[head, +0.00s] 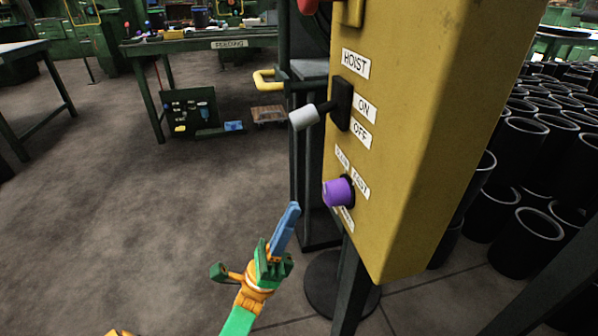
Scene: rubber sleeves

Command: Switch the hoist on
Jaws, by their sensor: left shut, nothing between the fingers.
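The yellow hoist control box (432,130) stands on a dark post at the centre right. A lever switch with a white-grey knob (304,117) sticks out to the left from a black plate (342,104) under the HOIST label. The ON label (365,109) is above the OFF label (361,135). The lever points left and slightly down; I cannot tell which setting it is in. A purple knob (339,192) sits lower on the same face. My left gripper (291,209) is shut and empty, below and left of the purple knob and apart from it. My right gripper is out of view.
Many black rubber sleeves (527,242) stand at the right behind the box. A green bench labelled FEEDING (229,44) is at the back left, with a yellow handle (268,79) near the box. The floor at left is clear.

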